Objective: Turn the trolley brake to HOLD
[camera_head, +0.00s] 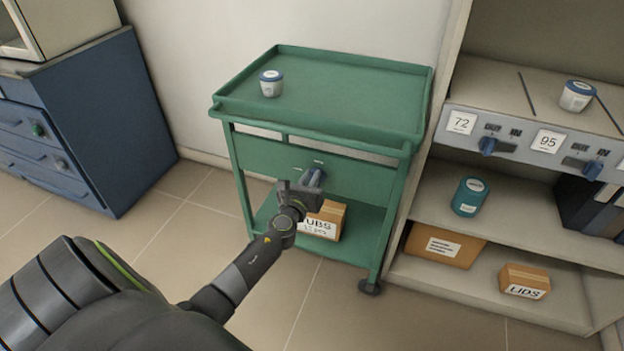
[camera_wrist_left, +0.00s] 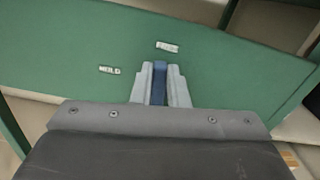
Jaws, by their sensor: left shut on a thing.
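The green trolley (camera_head: 345,110) stands against the wall, its front panel facing me. The brake knob (camera_head: 317,176) is a blue lever on that panel. In the left wrist view the blue lever (camera_wrist_left: 159,84) points up towards the FREE label (camera_wrist_left: 167,46). The HOLD label (camera_wrist_left: 110,70) is to its left. My left gripper (camera_head: 308,182) is shut on the lever, with one finger on each side of it in the left wrist view (camera_wrist_left: 160,88). My right gripper is not in view.
A white jar (camera_head: 271,83) with a blue lid stands on the trolley top. A cardboard box (camera_head: 325,220) sits on its lower shelf, partly behind my arm. A shelf unit (camera_head: 480,285) is close at right; a blue cabinet (camera_head: 100,120) stands at left. The floor between is clear.

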